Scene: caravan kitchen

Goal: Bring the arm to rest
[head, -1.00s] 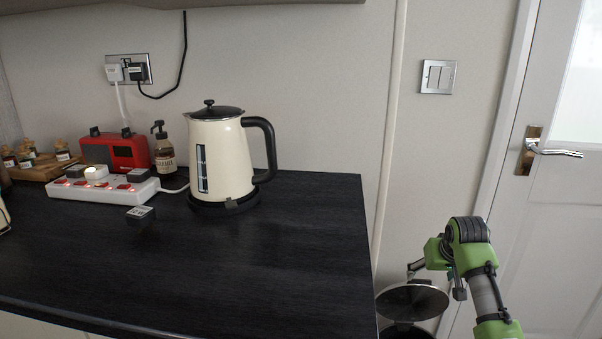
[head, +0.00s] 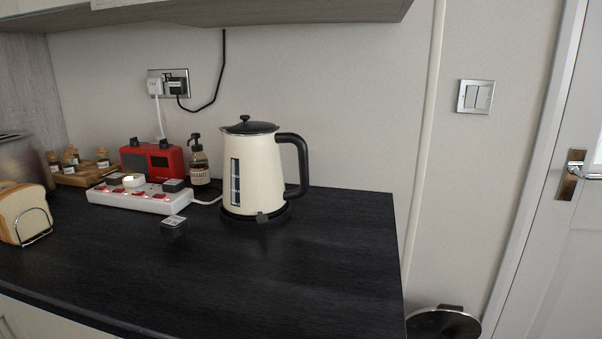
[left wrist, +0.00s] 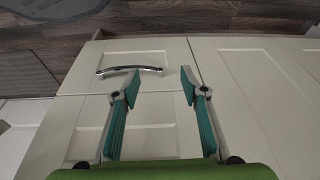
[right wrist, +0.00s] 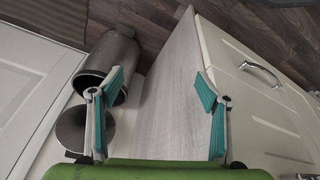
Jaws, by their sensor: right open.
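Neither arm shows in the head view. In the left wrist view my left gripper (left wrist: 159,87) has its teal fingers apart with nothing between them. A cream cabinet front with a curved metal handle (left wrist: 129,70) lies beyond it. In the right wrist view my right gripper (right wrist: 160,88) is open and empty. Its fingers lie over the grey end panel of the cabinet (right wrist: 165,90), and the left finger overlaps a metal bin (right wrist: 112,52) in the picture.
The dark worktop (head: 300,270) holds a cream kettle (head: 254,175), power strip (head: 135,197), red radio (head: 152,159), bottle (head: 199,163) and toast rack (head: 22,214). Its front middle is clear. The bin's round lid (head: 444,323) is beyond its right end, near a door (head: 575,240).

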